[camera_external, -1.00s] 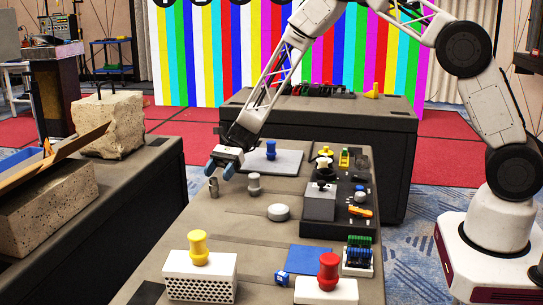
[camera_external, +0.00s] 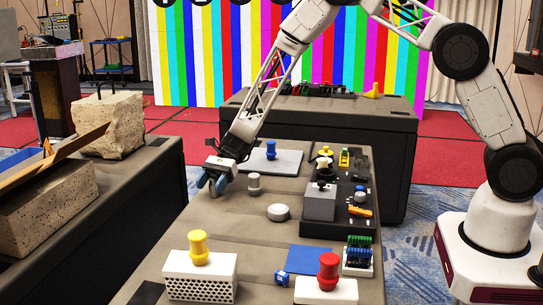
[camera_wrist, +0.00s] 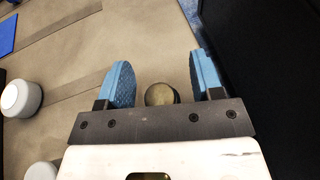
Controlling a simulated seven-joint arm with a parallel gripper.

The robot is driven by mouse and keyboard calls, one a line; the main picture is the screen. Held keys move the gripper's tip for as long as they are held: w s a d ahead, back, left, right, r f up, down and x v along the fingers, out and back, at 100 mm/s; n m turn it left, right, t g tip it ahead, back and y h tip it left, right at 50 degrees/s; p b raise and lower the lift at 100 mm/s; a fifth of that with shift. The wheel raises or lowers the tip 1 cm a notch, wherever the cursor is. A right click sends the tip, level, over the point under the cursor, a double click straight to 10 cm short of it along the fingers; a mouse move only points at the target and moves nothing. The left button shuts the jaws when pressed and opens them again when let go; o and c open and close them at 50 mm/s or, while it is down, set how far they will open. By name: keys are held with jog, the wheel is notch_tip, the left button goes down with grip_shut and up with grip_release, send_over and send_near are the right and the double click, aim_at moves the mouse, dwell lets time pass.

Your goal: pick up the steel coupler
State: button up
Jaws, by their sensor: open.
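The steel coupler (camera_wrist: 161,95) is a small round metal piece; in the wrist view its top shows between the two blue finger pads of my gripper (camera_wrist: 163,83). It touches neither pad there. In the external view the coupler (camera_external: 213,189) is mostly hidden behind the fingers, with a small part showing between them. My gripper (camera_external: 209,181) is open and low around the coupler, near the left edge of the grey table (camera_external: 225,221).
A grey knob (camera_external: 254,184) and a white round puck (camera_external: 278,212) stand to the right. A blue knob (camera_external: 271,150) on a grey plate is behind. Yellow (camera_external: 199,248) and red (camera_external: 328,271) knobs stand in front. A dark gap lies beyond the table's left edge.

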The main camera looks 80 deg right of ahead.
jog(key=shift+c, duration=0.2)
jog(key=c, duration=1)
jog(key=shift+o, duration=0.2)
jog(key=shift+r, duration=0.2)
jog(key=shift+r, duration=1.35)
jog(key=shift+s+r, duration=0.25)
jog(key=shift+r, duration=0.05)
jog(key=s+r, duration=0.1)
jog(key=s, duration=1.4)
jog(key=shift+s+a+r, duration=0.15)
jog(key=shift+s+a, duration=0.1)
jog(key=shift+a, duration=0.05)
